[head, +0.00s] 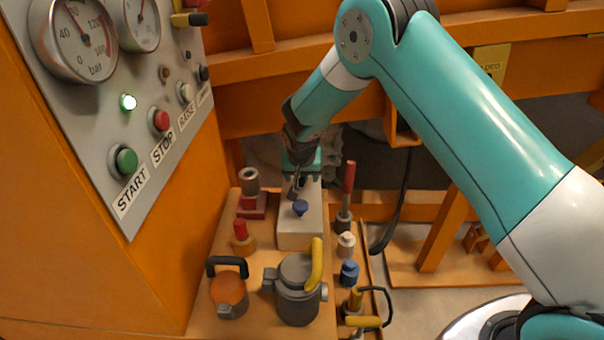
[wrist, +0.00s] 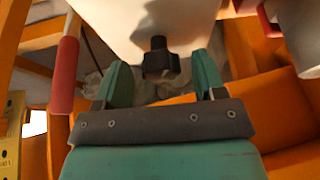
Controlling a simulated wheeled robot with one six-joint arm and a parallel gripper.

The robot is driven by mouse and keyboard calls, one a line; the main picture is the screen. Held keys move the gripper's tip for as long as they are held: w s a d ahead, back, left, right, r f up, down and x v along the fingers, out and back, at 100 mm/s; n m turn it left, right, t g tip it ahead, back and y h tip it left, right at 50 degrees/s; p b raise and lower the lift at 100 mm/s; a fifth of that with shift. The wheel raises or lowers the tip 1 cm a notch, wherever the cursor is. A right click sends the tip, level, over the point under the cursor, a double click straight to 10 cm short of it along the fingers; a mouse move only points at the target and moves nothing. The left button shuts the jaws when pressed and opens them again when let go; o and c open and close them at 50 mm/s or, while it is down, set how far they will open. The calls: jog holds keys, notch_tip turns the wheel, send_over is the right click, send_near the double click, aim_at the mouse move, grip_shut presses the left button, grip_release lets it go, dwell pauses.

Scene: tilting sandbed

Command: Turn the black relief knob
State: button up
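The black relief knob (wrist: 160,56) sticks out from the side of a pale grey block (wrist: 120,20) in the wrist view. My gripper (wrist: 161,76) is open, with one teal finger on each side of the knob and a visible gap to both. The knob lies near the level of the fingertips; I cannot tell how far it reaches between them. In the head view my gripper (head: 302,166) is at the far end of the grey block (head: 300,236), which has a blue knob (head: 300,208) on top. The black knob cannot be made out clearly there.
A red-handled lever (head: 348,178) stands right of the block. A red-based fitting (head: 251,205) stands to its left. A grey canister with a yellow handle (head: 296,290) is in front. A gauge panel (head: 165,100) with buttons rises at the left.

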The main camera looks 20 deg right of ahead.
jog(key=v, duration=1.7)
jog(key=shift+s+r+p, duration=0.15)
jog(key=shift+p, duration=0.25)
jog(key=shift+a, duration=0.15)
jog(key=s+r+n+g+y+p, duration=0.1)
jog(key=s+r+n+p, duration=0.2)
jog(key=s+r, duration=0.3)
jog(key=s+a+r+n+g+y+p, duration=0.1)
jog(key=s+r+n+p, duration=0.3)
jog(key=s, duration=1.1)
jog(key=s+a+r+n+g+y+p, duration=0.1)
jog(key=s+r+n+g+y+p, duration=0.1)
jog(key=s+r, duration=0.8)
jog(key=shift+s+r+n+y+p, duration=0.25)
jog(key=shift+s+n+y+p, duration=0.5)
jog(key=shift+p, duration=0.35)
jog(key=shift+w+a, duration=0.1)
jog(key=shift+a, duration=0.05)
